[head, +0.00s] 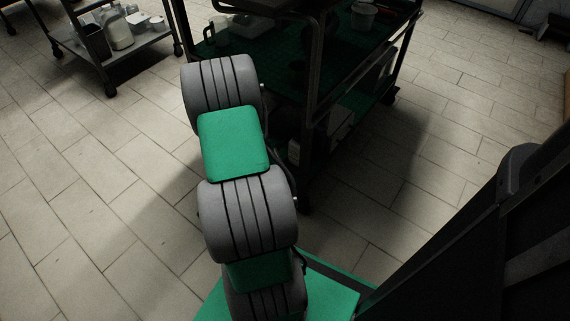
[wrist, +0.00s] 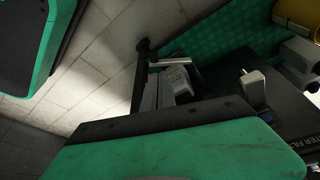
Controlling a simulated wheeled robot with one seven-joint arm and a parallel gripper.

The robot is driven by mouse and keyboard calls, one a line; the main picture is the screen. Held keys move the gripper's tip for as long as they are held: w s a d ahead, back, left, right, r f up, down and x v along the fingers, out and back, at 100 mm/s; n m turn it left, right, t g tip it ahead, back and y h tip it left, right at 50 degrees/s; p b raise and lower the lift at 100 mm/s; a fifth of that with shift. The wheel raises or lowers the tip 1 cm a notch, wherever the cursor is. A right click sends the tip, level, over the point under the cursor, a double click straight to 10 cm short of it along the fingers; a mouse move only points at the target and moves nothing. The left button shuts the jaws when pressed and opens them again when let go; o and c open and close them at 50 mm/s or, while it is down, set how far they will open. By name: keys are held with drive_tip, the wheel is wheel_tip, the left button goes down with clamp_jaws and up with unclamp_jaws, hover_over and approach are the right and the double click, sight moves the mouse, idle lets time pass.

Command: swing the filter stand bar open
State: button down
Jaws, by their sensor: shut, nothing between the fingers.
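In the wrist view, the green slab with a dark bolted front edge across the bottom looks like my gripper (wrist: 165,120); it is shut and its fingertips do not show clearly. Just beyond it is a dark stand (wrist: 285,110) with part of a label reading like "FILTER" at the right. A short silver bar (wrist: 172,62) juts from a dark upright post (wrist: 142,62) above the gripper's edge, apart from it in the picture. I cannot tell whether this is the stand's bar. In the head view my arm reaches toward a dark shelved cart, and my gripper does not show.
The dark cart (head: 312,100) has green-lined shelves holding containers. A second cart (head: 110,60) with bottles stands at the upper left. Tiled floor (head: 90,190) is clear at the left and between the carts. In the wrist view a white block (wrist: 254,82) stands beside the label.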

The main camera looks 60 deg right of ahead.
drive_tip(key=s+d+f+m+b, duration=0.1)
drive_tip(key=s+d+f+b, duration=0.1)
drive_tip(key=f, duration=0.4)
drive_tip(key=s+d+f+m+b, duration=0.1)
drive_tip(key=s+d+f+b, duration=0.1)
drive_tip(key=f, duration=0.4)
drive_tip(key=shift+s+d, duration=0.5)
drive_tip(key=shift+d, duration=0.15)
drive_tip(key=shift+a+r, duration=0.1)
